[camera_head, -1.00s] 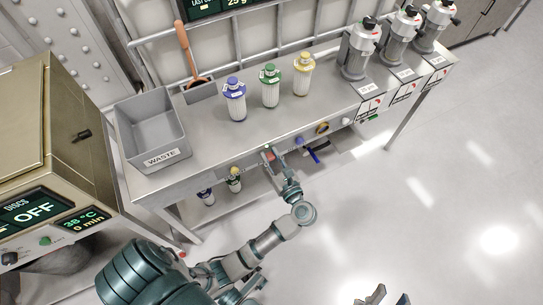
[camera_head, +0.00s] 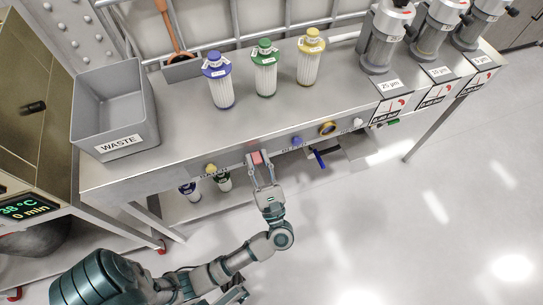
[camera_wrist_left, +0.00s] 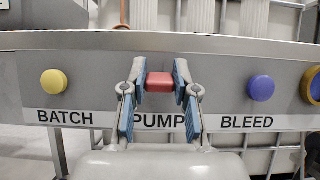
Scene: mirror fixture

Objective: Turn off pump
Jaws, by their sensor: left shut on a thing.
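The pump control is a red block-shaped knob (camera_wrist_left: 160,82) on the front panel of the steel bench, above the label PUMP. It also shows in the head view (camera_head: 257,158). My left gripper (camera_wrist_left: 159,85) has its two blue-padded fingers on either side of the red knob, shut on it; in the head view the left gripper (camera_head: 261,168) reaches the bench front from below. The fingers cover the edges of the PUMP label (camera_wrist_left: 158,121). My right gripper is not in view now.
A yellow button (camera_wrist_left: 54,82) over BATCH is left of the knob, and a blue button (camera_wrist_left: 261,88) over BLEED is right. On the bench (camera_head: 190,125) stand a grey WASTE bin (camera_head: 118,143), blue, green and yellow-capped filters (camera_head: 265,70), and grey pump-like units (camera_head: 385,40).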

